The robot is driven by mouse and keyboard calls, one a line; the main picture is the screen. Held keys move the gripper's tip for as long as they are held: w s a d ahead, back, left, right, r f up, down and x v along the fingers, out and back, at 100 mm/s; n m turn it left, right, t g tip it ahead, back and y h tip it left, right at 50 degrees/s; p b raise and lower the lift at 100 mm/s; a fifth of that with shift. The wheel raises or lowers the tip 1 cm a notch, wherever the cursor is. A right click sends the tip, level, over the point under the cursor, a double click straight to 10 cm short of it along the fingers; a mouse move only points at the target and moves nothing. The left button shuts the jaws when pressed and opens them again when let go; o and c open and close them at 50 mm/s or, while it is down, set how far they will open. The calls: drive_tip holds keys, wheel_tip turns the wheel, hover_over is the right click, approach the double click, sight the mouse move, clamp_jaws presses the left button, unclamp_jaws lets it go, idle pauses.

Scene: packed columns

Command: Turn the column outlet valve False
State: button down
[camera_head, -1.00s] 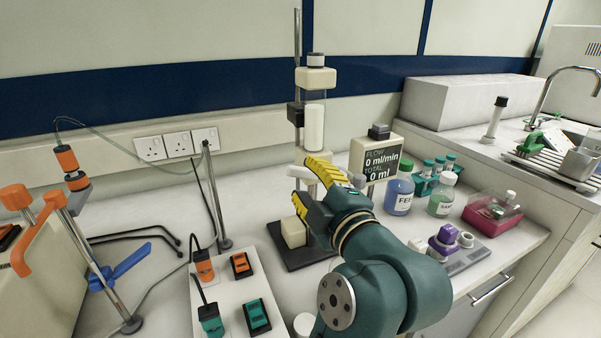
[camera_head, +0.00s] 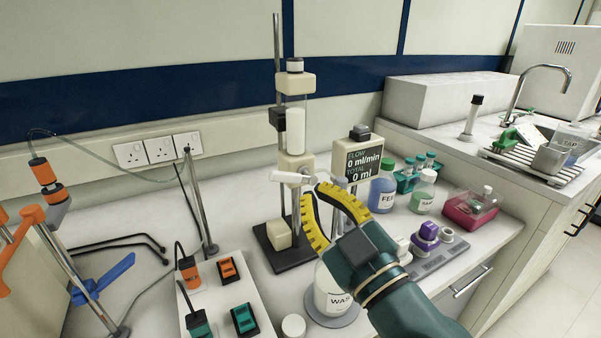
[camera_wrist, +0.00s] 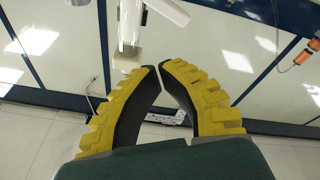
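The column (camera_head: 296,115) stands upright, clamped to a stand at the back of the bench. Its outlet valve (camera_head: 297,163) is a cream body below the column. The valve's white handle (camera_head: 290,178) lies nearly horizontal. My gripper (camera_head: 314,191) is just below and right of the handle, with yellow-backed fingers and tips almost together. Nothing shows between them. In the wrist view the fingertips (camera_wrist: 160,67) nearly meet below the valve's outlet end (camera_wrist: 126,60), and the white handle (camera_wrist: 168,11) is at the top. Whether a finger touches the handle cannot be told.
The flow display (camera_head: 362,160) reads 0 ml/min and 0 ml. Blue-filled (camera_head: 383,188) and green-filled (camera_head: 423,194) bottles stand to the right. A cream block (camera_head: 278,233) sits on the stand's black base (camera_head: 290,258).

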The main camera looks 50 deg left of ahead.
wheel_tip(320, 180, up, 3)
drive_tip(key=w+m+t+p, duration=0.1)
drive_tip(key=m+p, duration=0.3)
drive_tip(key=m, duration=0.1)
drive_tip(key=r+m+t+p, duration=0.1)
drive_tip(key=m+t+p, duration=0.1)
drive_tip(key=m+p, duration=0.75)
hover_over(291, 175)
drive_tip(key=w+d+p, duration=0.1)
drive_tip(key=p, duration=0.1)
drive_tip(key=n, duration=0.3)
drive_tip(key=f, duration=0.1)
drive_tip(key=s+f, duration=0.1)
drive_tip(key=f, duration=0.1)
drive_tip(key=shift+a+f, duration=0.15)
drive_tip(key=shift+f, duration=0.1)
